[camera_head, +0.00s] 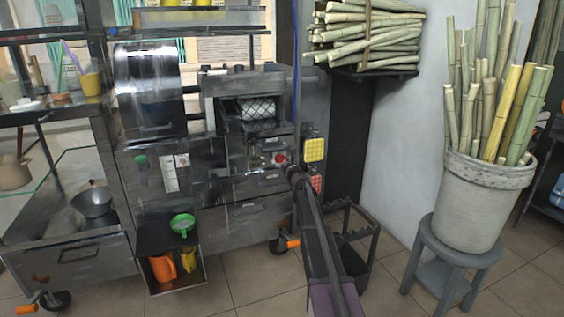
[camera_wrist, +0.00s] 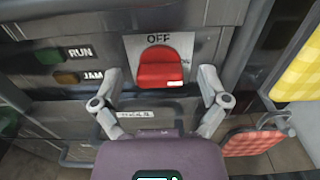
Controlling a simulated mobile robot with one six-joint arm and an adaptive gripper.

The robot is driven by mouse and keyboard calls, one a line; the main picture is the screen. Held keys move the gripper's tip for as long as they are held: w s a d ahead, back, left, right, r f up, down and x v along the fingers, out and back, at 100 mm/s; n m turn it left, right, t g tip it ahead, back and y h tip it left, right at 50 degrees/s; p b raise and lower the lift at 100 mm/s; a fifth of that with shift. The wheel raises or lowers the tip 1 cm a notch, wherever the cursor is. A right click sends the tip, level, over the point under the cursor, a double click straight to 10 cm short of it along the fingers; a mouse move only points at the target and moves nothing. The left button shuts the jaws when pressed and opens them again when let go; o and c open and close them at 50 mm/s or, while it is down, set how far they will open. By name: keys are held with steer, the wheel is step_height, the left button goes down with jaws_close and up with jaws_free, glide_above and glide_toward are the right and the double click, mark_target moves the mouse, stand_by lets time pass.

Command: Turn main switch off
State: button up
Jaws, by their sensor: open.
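The main switch is a red rocker (camera_wrist: 165,72) on a pale plate marked OFF above it, on the front of the metal press. It shows in the wrist view between and just beyond my gripper's fingers. In the head view a small red spot (camera_head: 280,158) shows on the press front near my arm's end. My gripper (camera_wrist: 160,88) is open and empty, with one finger on each side of the switch. I cannot tell whether the fingertips touch the panel. In the head view my gripper is small and dark beside the press.
RUN (camera_wrist: 46,56) and JAM (camera_wrist: 66,78) buttons sit left of the switch. Yellow (camera_wrist: 300,70) and red (camera_wrist: 252,142) checkered cloths hang at right. A dark rack (camera_head: 355,250) stands by my arm. A cane bucket (camera_head: 485,205) stands on a stool (camera_head: 455,252).

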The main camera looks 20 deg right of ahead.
steer(key=shift+c, duration=0.2)
steer(key=c, duration=1.1)
